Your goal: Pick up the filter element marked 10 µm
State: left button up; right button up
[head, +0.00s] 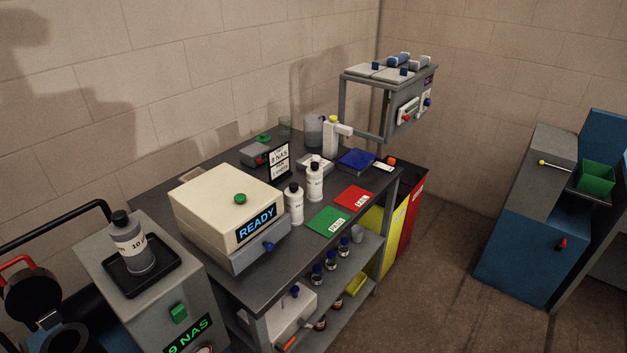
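The filter element marked 10 µ (133,246) is a grey cylinder with a dark top and a white label; the end of its label text is cut off by the curve. It stands upright in a black tray (163,272) on top of a grey cabinet (200,305) at the lower left. Nothing touches it except the tray. Neither of my grippers shows in the head view.
A black round housing with a raised lid (32,290) and a black rail (55,225) are left of the cabinet. A grey bench (290,270) with a cream READY machine (225,205), white bottles (294,205) and cards stands to its right. Floor is clear at right centre.

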aim_at(315, 172)
jog(key=i+l+u, duration=0.2)
jog(key=u, duration=0.15)
jog(key=i+l+u, duration=0.1)
jog(key=l+u, duration=0.2)
jog(key=i+l+u, duration=0.1)
jog(key=l+u, duration=0.25)
